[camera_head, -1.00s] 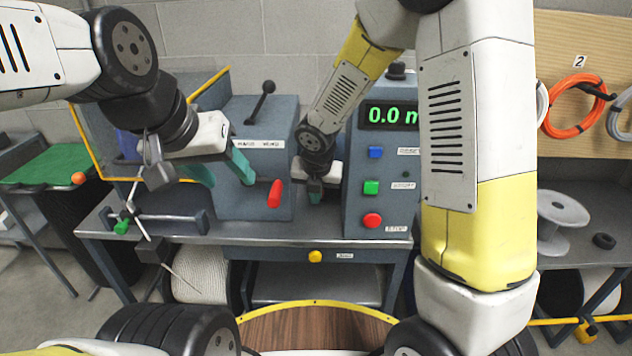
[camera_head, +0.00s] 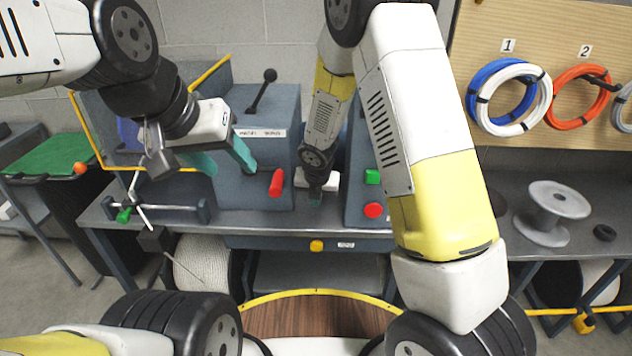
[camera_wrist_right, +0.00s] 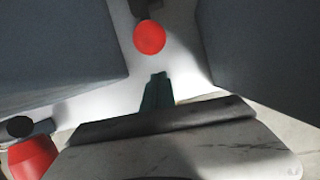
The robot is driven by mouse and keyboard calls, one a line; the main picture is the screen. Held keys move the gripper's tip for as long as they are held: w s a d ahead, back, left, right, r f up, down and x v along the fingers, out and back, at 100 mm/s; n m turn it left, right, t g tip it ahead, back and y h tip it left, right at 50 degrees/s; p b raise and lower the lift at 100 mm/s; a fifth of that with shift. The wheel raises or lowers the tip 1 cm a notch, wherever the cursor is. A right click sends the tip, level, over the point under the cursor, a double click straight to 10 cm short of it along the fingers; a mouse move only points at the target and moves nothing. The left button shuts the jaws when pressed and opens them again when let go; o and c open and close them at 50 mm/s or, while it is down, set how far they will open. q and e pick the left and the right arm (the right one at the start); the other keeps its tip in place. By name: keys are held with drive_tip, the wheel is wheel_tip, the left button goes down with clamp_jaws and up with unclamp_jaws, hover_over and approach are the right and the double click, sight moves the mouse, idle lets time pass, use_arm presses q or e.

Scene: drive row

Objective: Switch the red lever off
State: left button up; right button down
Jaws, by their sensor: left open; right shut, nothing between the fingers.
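The red lever (camera_head: 277,182) sticks out from the front of a blue-grey box (camera_head: 258,165), near its right edge. Its handle is tilted slightly, with the top leaning right. My left gripper (camera_head: 231,168) is open and empty, in front of the box, to the left of the lever. My right gripper (camera_head: 315,198) is shut and empty, right of the lever and apart from it, in the gap beside the box. Its shut teal fingers show in the right wrist view (camera_wrist_right: 158,92). That view also shows a round red end (camera_wrist_right: 150,37) ahead of the fingers; I cannot tell whether it is the lever.
A black ball-topped lever (camera_head: 262,90) stands on the box. A console with a green button (camera_head: 372,176) and a red button (camera_head: 373,210) is partly hidden by my right arm. A yellow knob (camera_head: 316,246) sits on the bench front. Coiled cables (camera_head: 510,95) hang at the right.

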drive_tip(key=shift+w+d+r, duration=0.15)
drive_tip(key=shift+w+r, duration=0.4)
drive_tip(key=shift+w+d+r, duration=0.15)
drive_tip(key=shift+w+r, duration=0.35)
drive_tip(key=shift+w, duration=0.05)
drive_tip(key=shift+r, duration=0.1)
drive_tip(key=shift+w+d+r, duration=0.1)
drive_tip(key=shift+w+r, duration=0.6)
drive_tip(key=shift+r, duration=0.35)
drive_tip(key=shift+w+r, duration=0.65)
drive_tip(key=shift+r, duration=0.35)
drive_tip(key=shift+w+r, duration=0.95)
